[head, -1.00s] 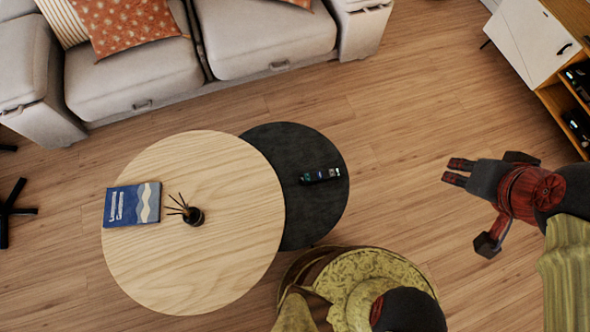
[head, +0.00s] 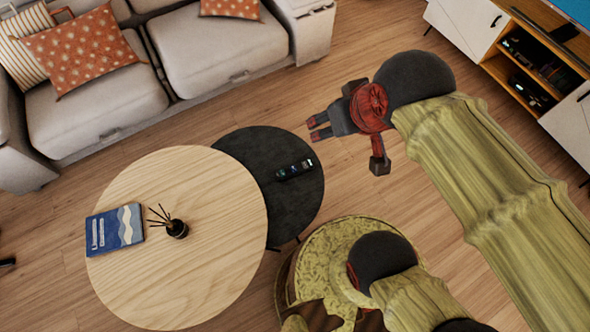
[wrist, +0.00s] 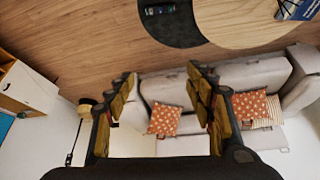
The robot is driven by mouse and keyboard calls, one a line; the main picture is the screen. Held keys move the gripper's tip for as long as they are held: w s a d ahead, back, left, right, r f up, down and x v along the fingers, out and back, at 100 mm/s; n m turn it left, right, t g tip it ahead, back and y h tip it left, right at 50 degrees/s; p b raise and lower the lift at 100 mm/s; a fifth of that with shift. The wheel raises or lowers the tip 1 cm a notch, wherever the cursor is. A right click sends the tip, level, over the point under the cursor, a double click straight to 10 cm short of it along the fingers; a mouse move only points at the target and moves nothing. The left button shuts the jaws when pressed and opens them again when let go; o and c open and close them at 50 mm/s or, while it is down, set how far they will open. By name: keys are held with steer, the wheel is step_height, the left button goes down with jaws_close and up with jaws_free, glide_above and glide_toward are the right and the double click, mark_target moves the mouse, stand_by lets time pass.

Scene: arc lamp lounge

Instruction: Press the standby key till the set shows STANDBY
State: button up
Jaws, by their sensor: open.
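A dark remote (head: 295,170) with small coloured keys lies on the small black round table (head: 300,205). It also shows at the top edge of the wrist view (wrist: 158,9); its key labels are too small to read. My gripper (head: 315,128) is empty and open, to the upper right of the remote in the head view and apart from it. In the wrist view my gripper's two fingers (wrist: 163,85) stand well apart. A corner of a lit blue screen (head: 577,8), seemingly the set, shows at the top right; no text on it is visible.
The pale wooden round table (head: 215,270) overlaps the black one and bears a blue book (head: 115,230) and a reed diffuser (head: 177,228). A grey sofa (head: 215,50) stands behind. A media cabinet (head: 465,25) is at upper right. Wood floor (head: 380,50) lies clear between.

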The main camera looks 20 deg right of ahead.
steer(key=shift+c, duration=1.3)
steer(key=c, duration=1.1)
jaws_close()
